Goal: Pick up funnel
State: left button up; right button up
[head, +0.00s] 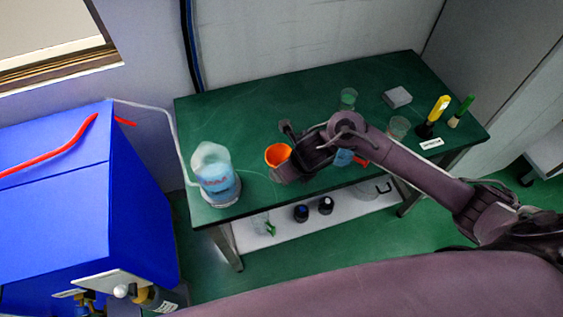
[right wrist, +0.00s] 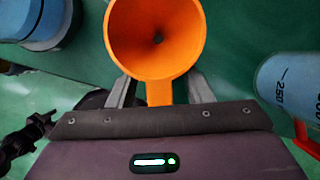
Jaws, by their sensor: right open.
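The orange funnel (head: 277,154) is on the green table near its front edge, partly hidden by my right gripper (head: 285,168). In the right wrist view the funnel (right wrist: 150,38) has its wide mouth facing the camera and a flat tab pointing toward my gripper (right wrist: 160,90). My right gripper is open, with one grey finger on each side of the tab. A gap shows between the tab and each finger. What the funnel rests on is hidden. My left gripper is not in view.
A clear vessel with blue liquid (head: 219,184) stands left of the funnel. A blue graduated container (right wrist: 286,85) with a red part is close on the right. The table's back left is clear.

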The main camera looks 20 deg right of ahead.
grip_shut()
jog(key=shift+r, duration=0.1)
dwell(0.3)
